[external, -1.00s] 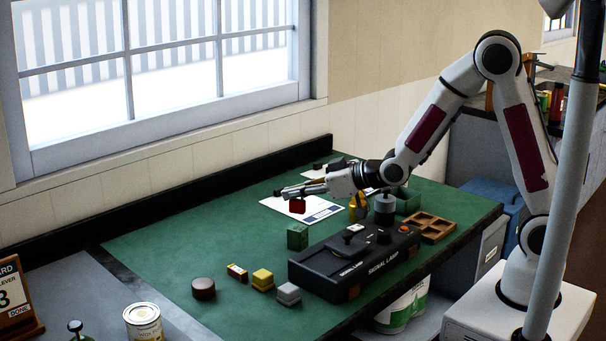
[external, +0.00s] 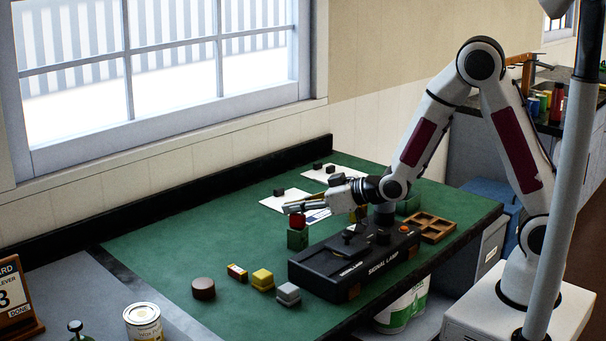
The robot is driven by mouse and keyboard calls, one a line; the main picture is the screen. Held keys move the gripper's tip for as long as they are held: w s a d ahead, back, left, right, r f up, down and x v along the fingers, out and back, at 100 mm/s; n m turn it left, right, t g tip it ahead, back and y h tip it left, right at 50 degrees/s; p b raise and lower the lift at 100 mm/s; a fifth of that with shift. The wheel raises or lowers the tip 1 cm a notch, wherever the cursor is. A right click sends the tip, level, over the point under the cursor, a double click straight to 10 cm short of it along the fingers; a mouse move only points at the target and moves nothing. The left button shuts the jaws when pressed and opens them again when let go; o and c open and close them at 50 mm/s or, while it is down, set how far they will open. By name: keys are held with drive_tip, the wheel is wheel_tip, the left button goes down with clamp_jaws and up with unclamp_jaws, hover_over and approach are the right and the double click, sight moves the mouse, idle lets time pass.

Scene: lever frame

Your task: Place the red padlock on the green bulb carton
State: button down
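The red padlock (external: 297,220) is at the fingertips of my gripper (external: 298,209), directly above the green bulb carton (external: 297,239). My gripper appears shut on the padlock, with the fingers at its top. The carton stands upright on the green bench mat, just left of the signal lamp. The padlock's underside looks to be at or very near the carton's top; I cannot tell whether they touch. The gripper hides the padlock's upper part.
The black signal lamp (external: 352,262) stands close to the carton's right. A wooden tray (external: 431,227) is at right. The mat at left is clear.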

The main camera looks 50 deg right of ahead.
drive_tip(key=c, duration=2.3)
unclamp_jaws()
drive_tip(key=shift+r, duration=0.1)
drive_tip(key=shift+s+d+r, duration=0.15)
drive_tip(key=shift+s+r, duration=0.05)
drive_tip(key=shift+s, duration=0.2)
drive_tip(key=shift+v, duration=3.3)
